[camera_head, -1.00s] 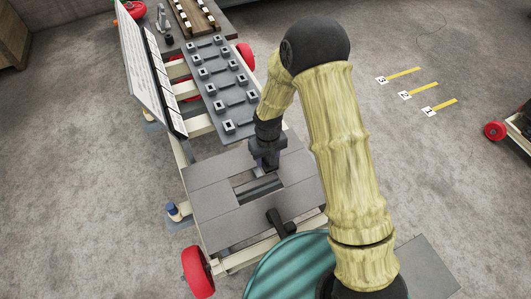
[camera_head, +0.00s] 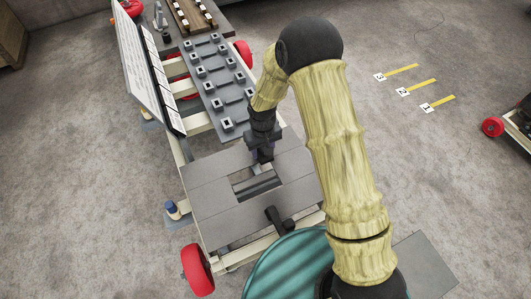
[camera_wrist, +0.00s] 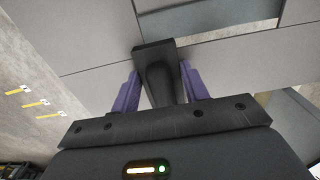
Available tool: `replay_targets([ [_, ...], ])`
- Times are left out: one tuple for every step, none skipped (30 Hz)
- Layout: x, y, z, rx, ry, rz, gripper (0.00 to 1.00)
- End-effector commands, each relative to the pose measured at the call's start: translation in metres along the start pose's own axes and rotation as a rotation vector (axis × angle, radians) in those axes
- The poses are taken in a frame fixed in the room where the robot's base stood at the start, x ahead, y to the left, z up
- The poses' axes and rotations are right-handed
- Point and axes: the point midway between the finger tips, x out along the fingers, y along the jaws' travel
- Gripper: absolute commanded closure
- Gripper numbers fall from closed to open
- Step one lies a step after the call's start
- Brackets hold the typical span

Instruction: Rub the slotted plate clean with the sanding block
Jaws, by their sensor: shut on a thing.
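The grey plate (camera_head: 212,195) lies flat on the cart, with a rectangular opening and a darker bar inside it. In the wrist view its grey panels and seams (camera_wrist: 95,40) fill the upper part. My gripper (camera_head: 264,153) is over the plate's far side, beyond the opening. Its purple fingers (camera_wrist: 160,88) are shut on the narrow grip of a dark block, which I take for the sanding block (camera_wrist: 154,48). The block's wide end points at the plate. I cannot tell whether it touches. The head view mostly hides the block behind my gripper.
A dark handle-like piece (camera_head: 277,218) stands at the plate's near edge. Beyond the plate is a grey rack with several square sockets (camera_head: 222,85). A white leaning board (camera_head: 148,65) is at left. Red wheels (camera_head: 197,270) stick out.

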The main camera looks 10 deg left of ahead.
Motion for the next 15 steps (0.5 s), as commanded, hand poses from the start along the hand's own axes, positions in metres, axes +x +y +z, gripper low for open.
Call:
replay_targets([
  [0.0,0.0,-0.004,0.0,0.001,0.0,1.0],
  [0.0,0.0,-0.005,0.0,0.001,0.0,1.0],
  [0.0,0.0,-0.006,0.0,0.0,0.0,1.0],
  [0.0,0.0,-0.006,0.0,0.0,0.0,1.0],
  [0.0,0.0,-0.005,0.0,0.0,0.0,1.0],
  [0.0,0.0,-0.005,0.0,0.0,0.0,1.0],
  [0.0,0.0,-0.005,0.0,0.0,0.0,1.0],
  [0.0,0.0,-0.004,0.0,0.0,0.0,1.0],
  [0.0,0.0,-0.003,0.0,0.0,0.0,1.0],
  [0.0,0.0,-0.001,0.0,0.0,0.0,1.0],
  [0.0,0.0,0.001,0.0,-0.001,0.0,1.0],
  [0.001,0.0,0.004,-0.001,-0.002,0.0,1.0],
  [0.0,0.0,0.006,-0.001,-0.002,0.0,1.0],
  [0.0,0.0,0.009,-0.001,-0.002,0.0,1.0],
  [0.0,0.0,0.011,-0.001,-0.001,0.0,1.0],
])
